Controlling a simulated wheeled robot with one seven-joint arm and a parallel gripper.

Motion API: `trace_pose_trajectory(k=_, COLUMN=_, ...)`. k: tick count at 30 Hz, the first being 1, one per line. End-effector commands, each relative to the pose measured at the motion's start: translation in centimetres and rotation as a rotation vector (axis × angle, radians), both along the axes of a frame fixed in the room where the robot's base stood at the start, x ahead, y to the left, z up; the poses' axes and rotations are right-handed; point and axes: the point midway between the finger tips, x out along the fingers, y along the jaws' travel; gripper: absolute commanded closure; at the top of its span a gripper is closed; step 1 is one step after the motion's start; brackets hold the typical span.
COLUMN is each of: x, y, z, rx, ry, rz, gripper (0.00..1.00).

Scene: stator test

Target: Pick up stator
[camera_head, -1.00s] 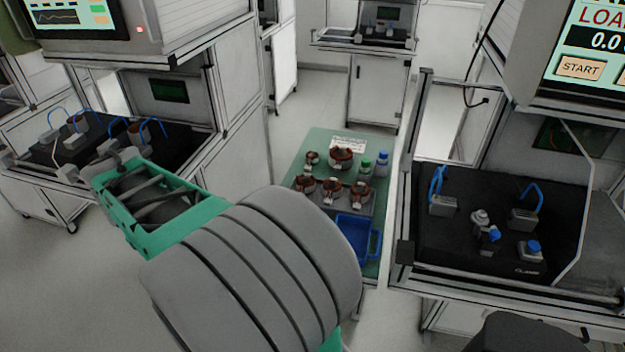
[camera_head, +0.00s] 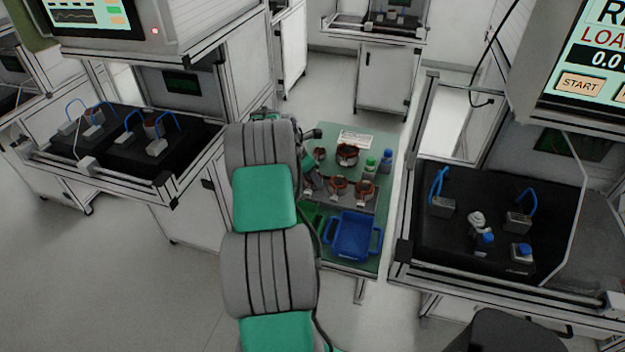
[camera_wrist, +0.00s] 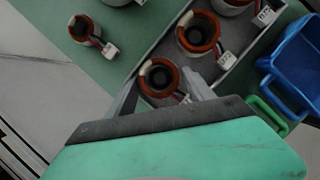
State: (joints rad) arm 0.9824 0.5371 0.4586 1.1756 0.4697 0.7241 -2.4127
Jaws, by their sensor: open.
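Several stators with copper-coloured windings stand on a green table (camera_head: 352,262). In the wrist view, one stator (camera_wrist: 159,76) lies between the two spread fingers of my gripper (camera_wrist: 163,97), at the corner of a grey tray (camera_wrist: 232,80). My gripper is open, and I cannot tell whether the fingers touch it. A second stator (camera_wrist: 199,32) stands beside it in the tray, and a smaller stator (camera_wrist: 85,29) sits on the green table outside the tray. In the head view, stators (camera_head: 338,187) and (camera_head: 347,153) show, while my arm hides part of the tray.
A blue bin (camera_head: 353,236) stands at the table's near side, with a green bin (camera_head: 312,216) to its left. Test stations (camera_head: 490,225) flank the table closely on both sides.

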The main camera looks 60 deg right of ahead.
Motion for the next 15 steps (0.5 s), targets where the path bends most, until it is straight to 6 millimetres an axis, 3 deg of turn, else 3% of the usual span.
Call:
trace_pose_trajectory(k=8, x=-0.07, y=-0.24, z=-0.59, rx=-0.002, ry=-0.001, rz=0.001, gripper=0.4)
trace_pose_trajectory(k=15, x=-0.09, y=-0.23, z=-0.57, rx=-0.002, ry=-0.001, rz=-0.001, gripper=0.59)
